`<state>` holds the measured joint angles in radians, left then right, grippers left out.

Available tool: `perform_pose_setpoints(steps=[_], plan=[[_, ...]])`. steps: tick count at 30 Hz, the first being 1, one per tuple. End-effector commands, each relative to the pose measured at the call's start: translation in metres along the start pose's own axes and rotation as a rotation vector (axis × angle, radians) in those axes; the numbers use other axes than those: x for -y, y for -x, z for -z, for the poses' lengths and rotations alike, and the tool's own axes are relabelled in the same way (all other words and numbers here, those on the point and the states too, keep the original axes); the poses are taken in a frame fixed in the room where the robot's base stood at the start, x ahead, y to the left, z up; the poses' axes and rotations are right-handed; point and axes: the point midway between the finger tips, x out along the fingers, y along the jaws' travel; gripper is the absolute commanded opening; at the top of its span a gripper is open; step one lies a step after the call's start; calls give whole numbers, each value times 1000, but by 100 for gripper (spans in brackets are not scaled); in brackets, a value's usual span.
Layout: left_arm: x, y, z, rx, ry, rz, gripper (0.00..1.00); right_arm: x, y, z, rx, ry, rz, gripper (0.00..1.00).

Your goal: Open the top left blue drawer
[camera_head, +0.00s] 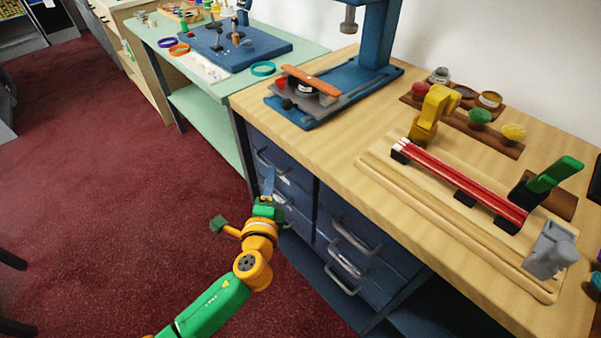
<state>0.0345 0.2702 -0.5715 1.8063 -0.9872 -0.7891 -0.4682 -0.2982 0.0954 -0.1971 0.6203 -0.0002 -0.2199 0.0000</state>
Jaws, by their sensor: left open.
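The top left blue drawer (293,167) is in the left column of the cabinet under the wooden bench, and it looks shut. Its grey bar handle (264,160) is on its front, just above my gripper in the picture. My left gripper (268,187) is open, at the end of my green and orange arm, in front of the left drawer column. It partly hides the lower left drawers. I cannot tell whether its fingers touch the cabinet; nothing is seen between them. My right gripper is not in view.
The right column of blue drawers (374,243) has several grey handles. The wooden benchtop (340,150) above holds a blue press (376,40) and a wooden jig (450,215). A pale green table (197,93) adjoins on the left. The red carpet (110,190) is clear.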

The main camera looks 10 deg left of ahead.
Motion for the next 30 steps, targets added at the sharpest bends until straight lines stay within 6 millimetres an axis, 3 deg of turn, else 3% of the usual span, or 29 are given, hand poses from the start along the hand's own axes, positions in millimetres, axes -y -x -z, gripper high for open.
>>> perform_pose_setpoints(steps=[9,19,20,24,30], plan=[[3,-57,0,2,-3,7,44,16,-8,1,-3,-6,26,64],[3,-68,0,0,-1,4,44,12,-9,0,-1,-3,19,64],[3,-68,0,0,-1,4,38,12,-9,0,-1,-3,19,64],[3,-68,0,0,-1,3,0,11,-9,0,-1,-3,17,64],[3,-68,0,0,-1,3,0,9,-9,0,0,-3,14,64]])
